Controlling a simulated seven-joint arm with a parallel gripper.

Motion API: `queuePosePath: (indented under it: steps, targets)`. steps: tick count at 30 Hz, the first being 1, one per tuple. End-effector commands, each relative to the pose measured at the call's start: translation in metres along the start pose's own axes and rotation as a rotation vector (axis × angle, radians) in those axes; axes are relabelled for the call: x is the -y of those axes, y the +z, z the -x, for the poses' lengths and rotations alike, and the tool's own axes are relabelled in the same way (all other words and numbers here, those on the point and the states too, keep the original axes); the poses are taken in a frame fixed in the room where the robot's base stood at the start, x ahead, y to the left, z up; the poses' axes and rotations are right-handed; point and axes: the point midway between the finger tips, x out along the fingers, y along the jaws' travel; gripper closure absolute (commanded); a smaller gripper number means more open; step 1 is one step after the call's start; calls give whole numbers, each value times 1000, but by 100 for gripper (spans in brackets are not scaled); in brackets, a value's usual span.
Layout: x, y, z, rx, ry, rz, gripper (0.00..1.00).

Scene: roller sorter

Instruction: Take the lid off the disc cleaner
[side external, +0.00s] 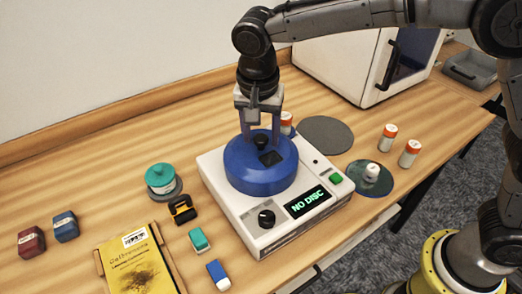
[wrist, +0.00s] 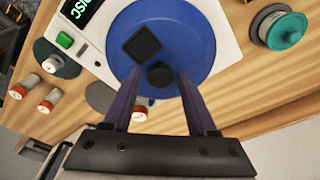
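The disc cleaner (side external: 224,205) is a white box with a dark knob, a green button and a display reading "NO DISC". Its round blue lid (side external: 258,178) sits on top, with a black knob (side external: 260,142) in the middle and a dark square patch beside it. The blue lid also shows in the wrist view (wrist: 112,43), with its black knob (wrist: 160,76). My gripper (side external: 261,137) points down over the lid. Its fingers are open, one on each side of the knob, with gaps visible in the wrist view (wrist: 160,82).
A teal-topped spool (side external: 160,178), a black-and-yellow item (side external: 183,210) and a yellow book (side external: 140,268) lie left of the cleaner. Several orange-capped bottles (side external: 410,153), a grey disc (side external: 326,134) and a dark shiny disc (side external: 371,185) are to its right. A white cabinet (side external: 345,60) stands behind.

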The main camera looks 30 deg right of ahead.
Motion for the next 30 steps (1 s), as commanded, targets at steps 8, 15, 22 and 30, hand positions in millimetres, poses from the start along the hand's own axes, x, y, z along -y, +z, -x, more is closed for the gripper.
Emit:
queuePosePath:
  steps: [8, 15, 22, 30]
  targets:
    - [0, 0, 0, 0, 0, 0, 94]
    - [0, 0, 1, 0, -1, 0, 100]
    - [0, 0, 1, 0, -1, 0, 100]
    - [0, 0, 1, 0, -1, 0, 100]
